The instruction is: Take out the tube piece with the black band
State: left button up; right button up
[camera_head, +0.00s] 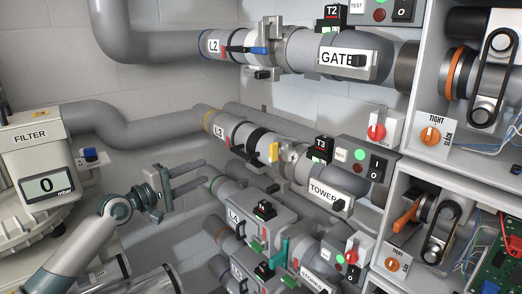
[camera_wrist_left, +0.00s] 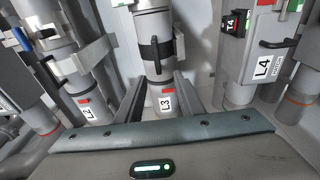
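The tube piece with the black band (camera_head: 243,136) sits in the middle line, labelled L3, in the head view. A grey fitting with a yellow tab (camera_head: 274,152) stands at its right end. In the left wrist view, the L3 tube piece (camera_wrist_left: 154,24) runs upright in the middle with a black strap or handle on it. My left gripper (camera_head: 203,175) is open and empty, left of and below the L3 label in the head view. Its fingers (camera_wrist_left: 158,82) appear either side of the L3 tube in the wrist view, with no clear contact. My right gripper is not in view.
The L2 line with the GATE label (camera_head: 338,58) runs above. The L4 tube (camera_head: 240,204) and another line lie close below. A filter unit (camera_head: 25,165) stands at left. Switch boxes (camera_head: 362,162) and open cabinets border the right.

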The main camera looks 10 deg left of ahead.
aim_at(237, 153)
pick_arm(q)
jog(key=b+x, duration=0.2)
jog(key=x, duration=1)
jog(key=shift+r+b+x, duration=0.15)
jog(key=shift+b+x, duration=0.45)
jog(key=shift+x, duration=0.7)
jog(key=shift+r+b+x, duration=0.15)
jog(key=shift+b+x, duration=0.4)
jog(key=shift+x, duration=0.75)
jog(key=shift+a+r, duration=0.1)
jog(key=shift+c, duration=0.6)
grip_shut()
